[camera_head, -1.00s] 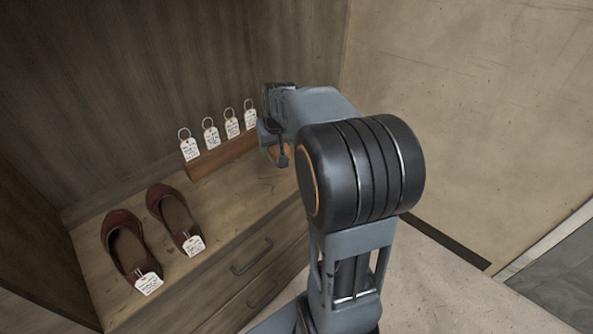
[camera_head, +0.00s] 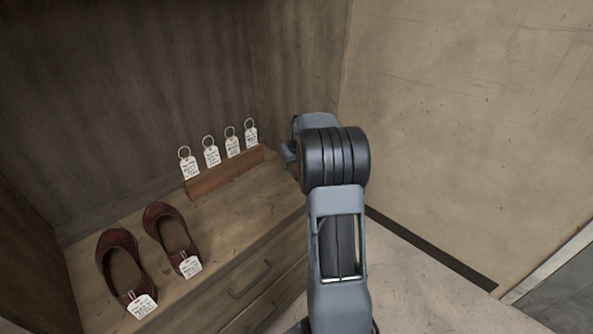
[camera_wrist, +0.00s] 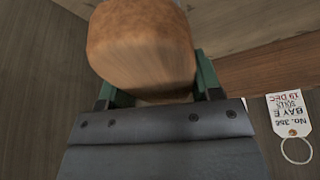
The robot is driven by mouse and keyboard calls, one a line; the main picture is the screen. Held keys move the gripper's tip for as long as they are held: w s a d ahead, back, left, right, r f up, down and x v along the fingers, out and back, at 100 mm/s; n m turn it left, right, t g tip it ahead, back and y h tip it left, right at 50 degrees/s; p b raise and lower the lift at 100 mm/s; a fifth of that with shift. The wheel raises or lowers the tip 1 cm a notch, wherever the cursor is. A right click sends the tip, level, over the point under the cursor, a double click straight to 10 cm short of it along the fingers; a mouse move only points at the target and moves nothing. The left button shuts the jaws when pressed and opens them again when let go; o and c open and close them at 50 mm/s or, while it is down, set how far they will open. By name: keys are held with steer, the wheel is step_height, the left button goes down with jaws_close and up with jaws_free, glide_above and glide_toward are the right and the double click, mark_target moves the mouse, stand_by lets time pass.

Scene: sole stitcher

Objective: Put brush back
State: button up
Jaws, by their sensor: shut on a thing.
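The brush (camera_wrist: 140,40) shows in the wrist view as a rounded, orange-brown block close to the camera. My gripper (camera_wrist: 152,84) is shut on it, with a green finger on each side. Any bristles and the underside of the brush are hidden. In the head view my gripper (camera_head: 290,155) is mostly hidden behind my own arm, to the right of the tag rack, and the brush cannot be made out there.
A wooden rack (camera_head: 224,174) with several ringed white tags stands at the back of the wooden counter (camera_head: 232,212). A tag (camera_wrist: 289,112) also shows in the wrist view. Two dark red shoes (camera_head: 113,240) with tags stand at left. Drawers (camera_head: 249,281) lie below the counter's front edge.

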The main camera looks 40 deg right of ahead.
steer(key=shift+w+d+f, duration=0.15)
steer(key=shift+d+f, duration=0.15)
steer(key=shift+f, duration=1.7)
steer(key=shift+f+b, duration=0.1)
steer(key=shift+b, duration=0.2)
steer(key=o, duration=1.3)
steer(key=shift+o, duration=0.2)
